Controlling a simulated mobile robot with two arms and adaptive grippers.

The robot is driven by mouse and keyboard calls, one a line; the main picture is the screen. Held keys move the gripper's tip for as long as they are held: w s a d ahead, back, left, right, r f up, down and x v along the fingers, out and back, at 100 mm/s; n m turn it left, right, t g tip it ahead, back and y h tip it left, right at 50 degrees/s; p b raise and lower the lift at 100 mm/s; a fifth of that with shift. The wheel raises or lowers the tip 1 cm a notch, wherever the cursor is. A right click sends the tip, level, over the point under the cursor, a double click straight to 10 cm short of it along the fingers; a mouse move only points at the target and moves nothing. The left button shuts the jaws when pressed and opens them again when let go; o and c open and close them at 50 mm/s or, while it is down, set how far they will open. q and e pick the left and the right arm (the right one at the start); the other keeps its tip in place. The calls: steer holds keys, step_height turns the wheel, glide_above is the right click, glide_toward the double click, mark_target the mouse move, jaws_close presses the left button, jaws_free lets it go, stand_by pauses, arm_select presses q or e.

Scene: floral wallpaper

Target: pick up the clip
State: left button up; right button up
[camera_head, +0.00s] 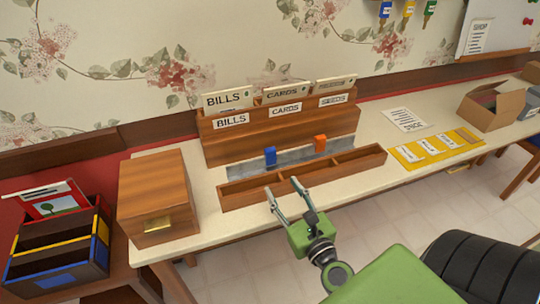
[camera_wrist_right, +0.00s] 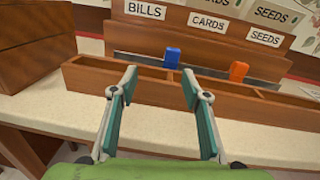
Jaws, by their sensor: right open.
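Two small clip-like pieces stand at a grey strip (camera_head: 245,170) in front of the wooden letter sorter: a blue one (camera_head: 270,156) and an orange one (camera_head: 320,143) to its right. In the wrist view the blue piece (camera_wrist_right: 172,58) and the orange piece (camera_wrist_right: 238,71) show behind the front wall of a low wooden tray; their lower parts are partly hidden there. My right gripper (camera_head: 282,186) is open and empty, in front of the tray. In the wrist view, the blue piece appears beyond and between its fingertips (camera_wrist_right: 159,74). My left gripper is not in view.
The sorter (camera_head: 220,143) holds labelled cards. The low divided tray (camera_head: 235,198) lies between my gripper and the two pieces. A wooden box (camera_head: 155,195) stands left; a yellow mat (camera_head: 465,156) and an open carton (camera_head: 492,112) are right.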

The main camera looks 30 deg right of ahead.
steer(key=shift+s+d+f+m+h, duration=0.15)
steer(key=shift+d+m+h, duration=0.25)
steer(key=shift+d+m, duration=0.55)
steer(key=shift+m, duration=0.05)
steer(key=p, duration=0.2)
glide_toward(271, 152)
steer(key=shift+x, duration=1.2)
steer(key=shift+p+x, duration=0.85)
steer(key=shift+x, duration=2.35)
steer(key=shift+f, duration=0.1)
steer(key=c, duration=0.9)
